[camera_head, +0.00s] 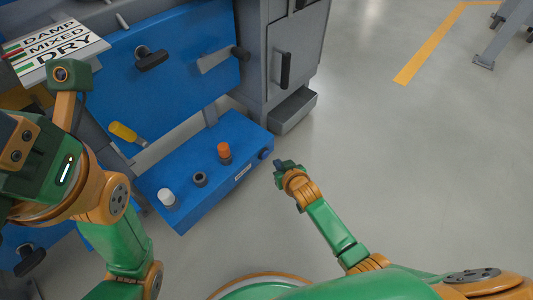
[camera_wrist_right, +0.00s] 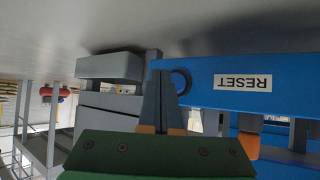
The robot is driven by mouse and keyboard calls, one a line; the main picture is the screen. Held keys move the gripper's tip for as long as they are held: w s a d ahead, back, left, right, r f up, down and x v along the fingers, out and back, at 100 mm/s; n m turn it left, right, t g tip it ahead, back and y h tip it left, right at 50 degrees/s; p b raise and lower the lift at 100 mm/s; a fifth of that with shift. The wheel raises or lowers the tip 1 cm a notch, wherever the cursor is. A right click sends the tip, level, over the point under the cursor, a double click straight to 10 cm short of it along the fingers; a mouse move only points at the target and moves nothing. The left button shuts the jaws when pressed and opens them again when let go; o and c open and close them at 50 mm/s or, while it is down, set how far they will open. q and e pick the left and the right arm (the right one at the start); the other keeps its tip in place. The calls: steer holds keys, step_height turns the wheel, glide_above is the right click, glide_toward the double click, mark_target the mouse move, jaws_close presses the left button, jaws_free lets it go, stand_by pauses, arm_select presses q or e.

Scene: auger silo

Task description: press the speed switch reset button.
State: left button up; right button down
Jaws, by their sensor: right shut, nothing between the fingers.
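The reset button is a dark round button (camera_head: 264,154) on the side face of a low blue box (camera_head: 185,200), near its far right corner. In the right wrist view the button (camera_wrist_right: 180,80) is beside a white RESET label (camera_wrist_right: 243,82), which appears upside down. My right gripper (camera_head: 281,165) is shut and empty, just to the right of the button in the head view. In the wrist view its fingertips (camera_wrist_right: 163,76) overlap the button's left edge; I cannot tell whether they touch it. My left arm is at the left, but its fingers do not show.
The box top carries a white knob (camera_head: 166,197), a black knob (camera_head: 200,179) and an orange knob (camera_head: 224,152). A yellow-handled lever (camera_head: 127,133) is behind it. A grey cabinet (camera_head: 282,60) with a step (camera_head: 293,110) stands beyond.

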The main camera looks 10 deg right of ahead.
steer(key=s+d+p, duration=0.2)
steer(key=s, duration=0.1)
steer(key=shift+d, duration=0.2)
stand_by(0.7)
